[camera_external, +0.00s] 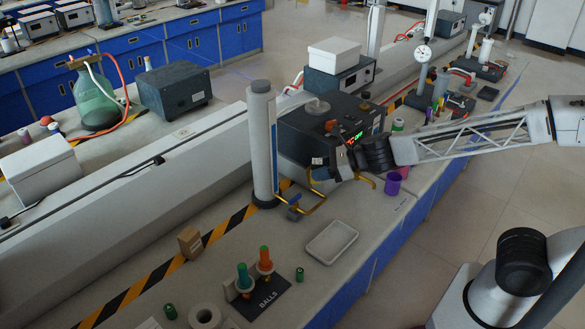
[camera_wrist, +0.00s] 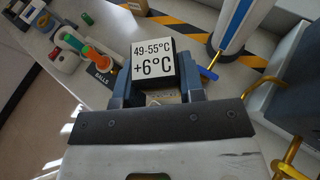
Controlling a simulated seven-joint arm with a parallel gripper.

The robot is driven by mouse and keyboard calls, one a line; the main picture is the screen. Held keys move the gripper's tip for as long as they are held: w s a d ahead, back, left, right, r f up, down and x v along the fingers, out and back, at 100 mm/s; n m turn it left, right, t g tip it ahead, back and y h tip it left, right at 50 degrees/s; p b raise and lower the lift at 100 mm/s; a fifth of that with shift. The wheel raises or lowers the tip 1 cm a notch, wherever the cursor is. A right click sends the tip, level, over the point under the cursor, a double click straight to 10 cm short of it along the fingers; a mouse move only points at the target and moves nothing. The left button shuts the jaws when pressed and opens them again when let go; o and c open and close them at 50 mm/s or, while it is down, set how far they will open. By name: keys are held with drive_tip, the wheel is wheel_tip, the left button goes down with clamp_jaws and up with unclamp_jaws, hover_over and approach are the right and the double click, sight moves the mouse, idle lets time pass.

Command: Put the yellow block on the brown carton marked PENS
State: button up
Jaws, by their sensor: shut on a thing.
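In the wrist view my gripper (camera_wrist: 160,92) is shut on a block-like thing (camera_wrist: 153,62) with a pale face lettered "49-55°C +6°C" and dark sides. I cannot make out any yellow on it. In the outside view my gripper end is in front of the dark instrument, and its fingers and load are hard to tell apart from it. A small brown carton (camera_external: 189,242) stands on the bench by the striped tape, left of and nearer than my gripper. Its marking is too small to read.
A tall white column (camera_external: 262,145) stands between my gripper and the carton, with yellow bent pipes at its foot. Bench around the carton is mostly clear.

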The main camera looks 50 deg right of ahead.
drive_tip(key=shift+w+a+r+n+g+y, duration=0.2)
drive_tip(key=shift+w+a+n+g+y, duration=1.15)
drive_tip(key=shift+a, duration=2.5)
drive_tip(key=shift+w+a+r+n+g+y, duration=0.15)
drive_tip(key=shift+w+a+n+g+y, duration=0.15)
drive_tip(key=shift+w+a+n+g, duration=2.75)
drive_tip(key=shift+w+a+r+n+g+y, duration=0.2)
drive_tip(key=shift+w+a+n+g+y, duration=0.8)
drive_tip(key=shift+a, duration=3.65)
wheel_tip(320, 180, down, 11)
drive_tip(key=shift+w+m, duration=0.15)
drive_tip(key=shift+m, duration=0.15)
hover_over(190, 232)
drive_tip(key=shift+a+f, duration=0.1)
drive_tip(key=shift+f, duration=0.65)
drive_tip(key=shift+f, duration=1.7)
